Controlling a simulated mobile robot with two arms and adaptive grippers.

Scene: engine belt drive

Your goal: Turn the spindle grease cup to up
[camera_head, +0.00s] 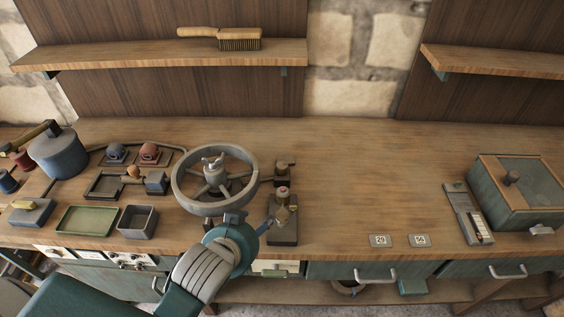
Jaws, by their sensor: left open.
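I cannot tell for certain whether this fitting is the spindle grease cup, or which way the cup points. The handwheel has a pale hub piece at its centre. My left gripper (267,224) reaches in from the lower left, open, with its end close beside the fitting's left side. Whether it touches is unclear, and my wrist hides part of the bench edge. My right gripper is not in view.
Another small fitting (284,172) stands behind. Trays, including a green tray (87,233), and a blue-grey pot (54,152) crowd the left. A green lidded box (519,205) stands right. The bench between is mostly clear. A brush (239,43) lies on the shelf above.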

